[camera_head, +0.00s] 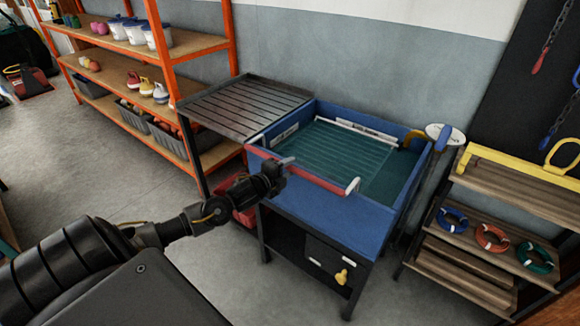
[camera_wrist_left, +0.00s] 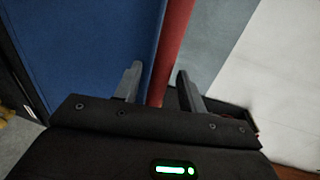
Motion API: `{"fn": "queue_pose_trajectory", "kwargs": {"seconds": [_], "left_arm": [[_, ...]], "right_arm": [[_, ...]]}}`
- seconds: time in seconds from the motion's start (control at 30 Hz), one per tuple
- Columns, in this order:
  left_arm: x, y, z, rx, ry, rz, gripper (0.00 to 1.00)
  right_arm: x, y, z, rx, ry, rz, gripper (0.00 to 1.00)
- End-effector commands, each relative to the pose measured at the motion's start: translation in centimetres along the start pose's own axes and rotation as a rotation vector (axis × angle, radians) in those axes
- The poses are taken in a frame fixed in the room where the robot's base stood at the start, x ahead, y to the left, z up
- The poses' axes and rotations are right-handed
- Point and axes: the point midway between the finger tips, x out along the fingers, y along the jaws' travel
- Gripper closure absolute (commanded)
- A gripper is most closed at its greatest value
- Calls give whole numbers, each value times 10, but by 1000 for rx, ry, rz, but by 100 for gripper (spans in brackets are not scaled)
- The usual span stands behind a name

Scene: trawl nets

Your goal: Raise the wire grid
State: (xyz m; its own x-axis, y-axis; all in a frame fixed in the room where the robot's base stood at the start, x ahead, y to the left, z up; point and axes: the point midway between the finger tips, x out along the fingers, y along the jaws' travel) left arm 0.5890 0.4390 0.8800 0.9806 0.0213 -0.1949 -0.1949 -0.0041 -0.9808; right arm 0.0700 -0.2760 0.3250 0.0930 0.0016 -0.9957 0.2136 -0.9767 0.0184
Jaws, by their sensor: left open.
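The wire grid (camera_head: 338,152) lies flat inside the blue tank (camera_head: 335,208), its pale thin wires showing against the green interior. A red bar (camera_head: 318,181) runs along the tank's near edge, with a white end piece at its right. My left gripper (camera_head: 288,163) is open over the left part of this bar, at the tank's near left side. In the left wrist view the red bar (camera_wrist_left: 174,45) runs up from between the open fingertips (camera_wrist_left: 158,85). I cannot tell whether the fingers touch it. My right gripper is not in view.
A slatted metal table (camera_head: 240,103) adjoins the tank's back left. Orange shelving (camera_head: 160,60) stands left, and a wooden rack (camera_head: 520,190) with coloured rings stands right. A round white-and-blue item (camera_head: 445,135) sits by the tank's right rim. Grey floor is clear at left.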

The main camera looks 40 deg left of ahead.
Motion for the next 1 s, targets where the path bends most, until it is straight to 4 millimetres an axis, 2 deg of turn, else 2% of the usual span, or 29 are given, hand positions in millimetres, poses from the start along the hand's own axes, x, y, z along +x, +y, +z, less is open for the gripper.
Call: {"fn": "queue_pose_trajectory", "kwargs": {"seconds": [0.2,0.47,0.8,1.0], "left_arm": [[15,0,0,0,0,1,59],[16,0,0,0,0,1,59],[16,0,0,0,0,1,100],[16,0,0,0,0,1,100]], "right_arm": [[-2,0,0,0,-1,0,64],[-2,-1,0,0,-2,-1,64],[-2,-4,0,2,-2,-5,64],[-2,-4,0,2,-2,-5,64]]}}
